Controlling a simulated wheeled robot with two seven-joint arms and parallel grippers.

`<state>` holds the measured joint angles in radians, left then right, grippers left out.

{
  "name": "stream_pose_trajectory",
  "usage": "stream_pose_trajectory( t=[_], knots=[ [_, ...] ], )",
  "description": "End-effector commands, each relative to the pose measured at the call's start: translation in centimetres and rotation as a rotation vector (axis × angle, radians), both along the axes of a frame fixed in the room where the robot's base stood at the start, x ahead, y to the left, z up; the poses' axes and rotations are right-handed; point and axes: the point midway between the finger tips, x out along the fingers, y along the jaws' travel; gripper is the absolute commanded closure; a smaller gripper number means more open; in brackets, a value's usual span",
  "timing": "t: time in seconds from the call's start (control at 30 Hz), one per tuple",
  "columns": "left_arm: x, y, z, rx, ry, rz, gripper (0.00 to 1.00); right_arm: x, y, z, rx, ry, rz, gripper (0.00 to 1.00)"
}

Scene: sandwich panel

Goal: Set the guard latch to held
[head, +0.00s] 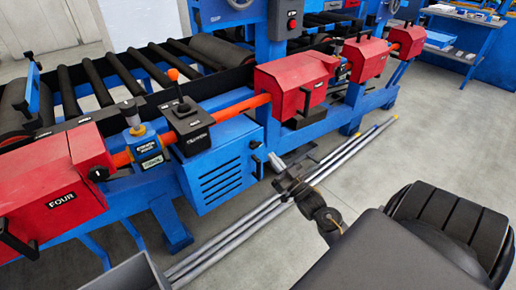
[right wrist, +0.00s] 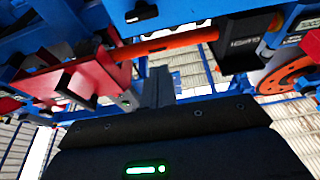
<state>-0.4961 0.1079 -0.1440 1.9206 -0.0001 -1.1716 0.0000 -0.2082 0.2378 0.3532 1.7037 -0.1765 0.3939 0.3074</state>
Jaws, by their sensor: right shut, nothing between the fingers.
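My right gripper (head: 283,168) is shut and empty, low in front of the blue machine and just right of its vented blue box. Its shut fingers (right wrist: 160,88) also show in the right wrist view, with a gap to the machine parts above. No part is readable as the guard latch. Candidates in the head view are a black box with an orange-tipped lever (head: 173,76), a grey-knobbed blue unit with small labels (head: 143,143), and a small black handle (head: 257,167) at the blue box's right edge. My left gripper is not in view.
Red guard housings, one labelled FOUR (head: 62,197) and one in the middle (head: 296,84), sit along an orange bar (head: 240,107). Black rollers (head: 98,82) lie behind. Long metal rods (head: 235,235) run near the floor under my right arm.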

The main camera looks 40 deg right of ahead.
Motion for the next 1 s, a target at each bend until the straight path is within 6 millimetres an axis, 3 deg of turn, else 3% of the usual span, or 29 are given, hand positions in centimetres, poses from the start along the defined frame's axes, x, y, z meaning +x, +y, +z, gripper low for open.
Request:
stream_pose_trajectory(
  t=[0.23,0.63,0.8,1.0],
  knots=[
    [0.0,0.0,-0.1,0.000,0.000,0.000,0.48,2.0,-0.1,0.8,-0.001,-0.001,0.000,1.00],
    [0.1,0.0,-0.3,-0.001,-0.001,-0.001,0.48,9.6,-0.2,3.4,0.000,-0.001,-0.001,1.00],
    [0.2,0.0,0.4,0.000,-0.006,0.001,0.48,9.5,-0.2,0.6,0.001,0.005,-0.001,1.00],
    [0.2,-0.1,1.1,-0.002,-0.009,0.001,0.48,9.5,-0.2,-0.7,-0.001,0.003,0.000,1.00]
  ],
)
